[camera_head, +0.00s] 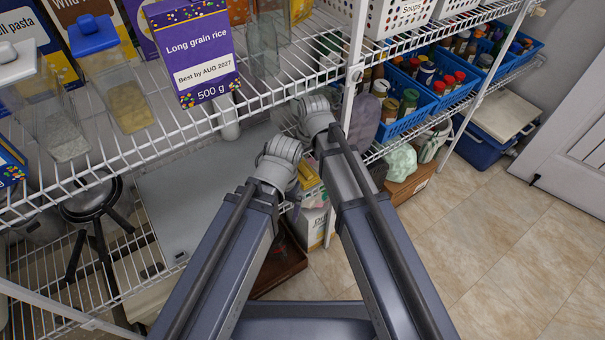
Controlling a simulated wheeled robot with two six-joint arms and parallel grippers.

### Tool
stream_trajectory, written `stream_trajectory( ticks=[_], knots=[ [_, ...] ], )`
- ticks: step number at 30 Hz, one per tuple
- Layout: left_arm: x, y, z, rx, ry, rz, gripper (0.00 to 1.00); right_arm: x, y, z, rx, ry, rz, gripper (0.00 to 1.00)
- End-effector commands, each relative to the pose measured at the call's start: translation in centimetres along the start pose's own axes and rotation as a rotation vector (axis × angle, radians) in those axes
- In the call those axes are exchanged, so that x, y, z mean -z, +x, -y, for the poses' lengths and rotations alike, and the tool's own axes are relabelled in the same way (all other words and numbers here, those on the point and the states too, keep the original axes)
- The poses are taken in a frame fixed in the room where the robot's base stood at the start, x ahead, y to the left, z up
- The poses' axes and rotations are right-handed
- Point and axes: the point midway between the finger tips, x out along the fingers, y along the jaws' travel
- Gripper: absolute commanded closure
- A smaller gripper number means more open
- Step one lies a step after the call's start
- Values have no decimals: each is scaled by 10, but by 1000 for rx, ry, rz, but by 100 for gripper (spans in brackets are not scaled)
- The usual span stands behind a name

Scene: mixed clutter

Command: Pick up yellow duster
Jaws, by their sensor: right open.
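I cannot make out a yellow duster in this view. My right arm reaches forward to the wire shelving, and its gripper (290,118) is partly hidden at the wrist, under the edge of the upper shelf. It is open, and I see nothing held in it. My left arm ends at a grey wrist (279,162) just to the left of and below the right one. Its fingers are hidden, so I cannot tell their state. A yellow-topped carton (311,190) stands low behind the arms, partly covered by them.
The upper wire shelf (130,150) holds a purple rice box (196,55) and clear containers. Blue baskets (410,120) of jars are at right. A shelf post (354,70) stands close to my right wrist. Tiled floor (480,240) is clear at lower right.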

Motion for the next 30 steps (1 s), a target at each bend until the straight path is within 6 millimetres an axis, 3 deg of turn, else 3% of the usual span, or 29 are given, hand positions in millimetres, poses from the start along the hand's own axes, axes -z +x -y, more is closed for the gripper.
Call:
stream_trajectory(
  ticks=[1,8,17,30],
  knots=[
    [1,12,-1,1,0,0,0,1,12,1,0,0,0,0],
    [2,39,-3,4,3,-1,0,3,40,2,0,0,0,0],
    [3,39,-3,4,4,-1,0,3,40,2,0,0,0,0],
    [3,39,-3,4,4,-1,0,3,40,2,0,0,0,47]
  ],
)
